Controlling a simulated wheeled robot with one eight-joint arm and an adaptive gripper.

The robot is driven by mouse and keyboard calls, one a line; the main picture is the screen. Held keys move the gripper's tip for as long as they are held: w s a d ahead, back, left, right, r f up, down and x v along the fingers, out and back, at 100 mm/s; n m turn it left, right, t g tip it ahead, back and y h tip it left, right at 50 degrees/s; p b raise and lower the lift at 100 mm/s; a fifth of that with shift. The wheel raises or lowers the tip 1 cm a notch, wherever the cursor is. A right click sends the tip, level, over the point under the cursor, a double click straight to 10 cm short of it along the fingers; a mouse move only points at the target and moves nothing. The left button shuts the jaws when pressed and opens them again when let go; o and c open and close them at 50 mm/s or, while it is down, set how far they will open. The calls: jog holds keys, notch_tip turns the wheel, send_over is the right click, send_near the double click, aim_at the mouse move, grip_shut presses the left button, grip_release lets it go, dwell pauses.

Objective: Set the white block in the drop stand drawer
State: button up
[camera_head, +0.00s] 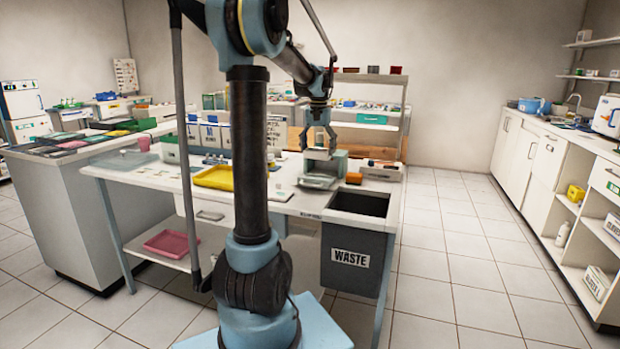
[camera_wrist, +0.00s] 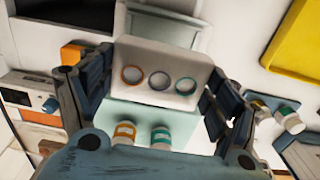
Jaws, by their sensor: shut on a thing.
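The white block (camera_wrist: 157,88) has a row of orange, grey and teal rings on its face. My gripper (camera_wrist: 150,88) is shut on it, with one finger at each side in the wrist view. In the head view my gripper (camera_head: 319,146) points down, with the block (camera_head: 318,154) under it, above the table. A pale green stand (camera_head: 338,163) is right beside and behind it, with a flat pale drawer (camera_head: 317,182) low in front. In the wrist view a pale green surface (camera_wrist: 118,106) lies behind the block; whether they touch is unclear.
Two small bottles, orange-banded (camera_wrist: 124,132) and teal-banded (camera_wrist: 160,136), show below the block. An orange block (camera_head: 354,178) lies right of the drawer. A yellow tray (camera_head: 217,178) is left. The grey waste bin (camera_head: 352,258) hangs at the table's front right, its top open.

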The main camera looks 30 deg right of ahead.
jog(key=shift+w+f, duration=0.1)
jog(key=shift+f, duration=4.6)
jog(key=o, duration=1.1)
notch_tip(320, 180, up, 12)
jog(key=shift+a+r, duration=0.1)
